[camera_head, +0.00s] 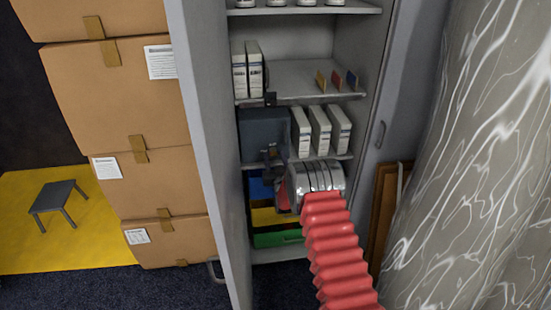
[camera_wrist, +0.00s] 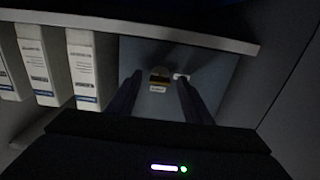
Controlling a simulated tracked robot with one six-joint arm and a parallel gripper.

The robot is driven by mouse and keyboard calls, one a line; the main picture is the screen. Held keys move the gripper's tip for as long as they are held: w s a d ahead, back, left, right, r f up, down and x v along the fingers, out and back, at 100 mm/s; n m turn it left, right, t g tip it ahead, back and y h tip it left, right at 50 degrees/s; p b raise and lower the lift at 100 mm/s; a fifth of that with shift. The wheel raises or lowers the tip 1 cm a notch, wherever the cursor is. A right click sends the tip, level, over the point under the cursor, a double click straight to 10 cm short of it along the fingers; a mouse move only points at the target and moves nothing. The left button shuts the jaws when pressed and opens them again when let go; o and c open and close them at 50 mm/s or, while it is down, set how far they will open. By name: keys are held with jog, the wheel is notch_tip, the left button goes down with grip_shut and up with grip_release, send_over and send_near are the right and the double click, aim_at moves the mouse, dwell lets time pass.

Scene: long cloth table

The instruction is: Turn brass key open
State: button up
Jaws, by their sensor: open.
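A small brass piece (camera_wrist: 159,76), which looks like the key in its lock, shows in the wrist view on the front of a blue-grey box (camera_wrist: 212,68). A small pale label (camera_wrist: 157,89) sits just below it in the picture. My gripper (camera_wrist: 160,78) is open, with one dark finger on each side of the brass piece and gaps between. I cannot tell how far short of it the fingertips are. In the head view the box (camera_head: 262,127) stands on a cabinet shelf, and my gripper (camera_head: 271,154) is in front of it, hiding the key.
White binders (camera_head: 320,130) stand right of the box in the head view; they also show in the wrist view (camera_wrist: 82,68). A shelf (camera_head: 300,80) lies above, with coloured drawers (camera_head: 262,216) below. Cardboard boxes (camera_head: 125,95) are stacked left of the open cabinet.

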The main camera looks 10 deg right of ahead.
jog(key=shift+w, duration=0.25)
